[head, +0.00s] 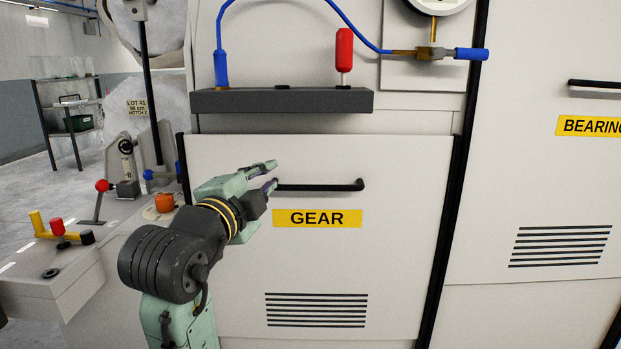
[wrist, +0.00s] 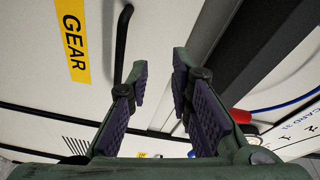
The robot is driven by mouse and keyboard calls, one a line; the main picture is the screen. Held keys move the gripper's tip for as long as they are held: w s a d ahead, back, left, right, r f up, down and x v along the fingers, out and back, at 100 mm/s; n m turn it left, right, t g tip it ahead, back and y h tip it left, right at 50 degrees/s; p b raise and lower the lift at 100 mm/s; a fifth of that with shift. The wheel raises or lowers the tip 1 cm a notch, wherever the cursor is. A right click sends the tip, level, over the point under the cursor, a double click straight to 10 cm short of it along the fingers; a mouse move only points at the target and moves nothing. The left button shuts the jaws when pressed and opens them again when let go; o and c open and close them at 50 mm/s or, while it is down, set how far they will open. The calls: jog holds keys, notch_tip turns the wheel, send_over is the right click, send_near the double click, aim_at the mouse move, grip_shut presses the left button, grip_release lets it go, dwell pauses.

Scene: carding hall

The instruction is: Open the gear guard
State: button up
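The gear guard (head: 400,240) is a flat off-white panel with a yellow GEAR label (head: 317,218) and a slotted vent. It looks shut, flush in its frame. Its black bar handle (head: 325,187) lies level above the label; its left end is hidden by my gripper (head: 274,174). My gripper is open and empty, its fingertips at the handle's left end. In the wrist view, the handle (wrist: 121,42) lies left of both fingers, not between them, and runs down behind the left finger. I cannot tell whether that finger touches it. The gripper also shows there (wrist: 160,62).
A dark ledge (head: 282,101) with a red knob (head: 344,50) and blue hose stands above the guard. At left are a console (head: 40,285), a red-knobbed lever (head: 101,188) and an orange button (head: 164,203). A BEARING panel (head: 555,200) stands at right.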

aim_at(314, 189)
jog(key=w+d+f+m+g+p, duration=0.1)
jog(key=w+d, duration=0.2)
jog(key=w+d+f+m+g+h, duration=0.1)
jog(key=w+d+f, duration=0.1)
jog(key=w+d, duration=0.1)
jog(key=w+d+f+m+g+p, duration=0.1)
jog(key=w+d+f, duration=0.1)
jog(key=w, duration=0.1)
jog(key=shift+w+d+f+m+p, duration=0.15)
jog(key=shift+w+d+m+p, duration=0.15)
jog(key=shift+w+d, duration=0.1)
jog(key=shift+c, duration=0.5)
grip_shut()
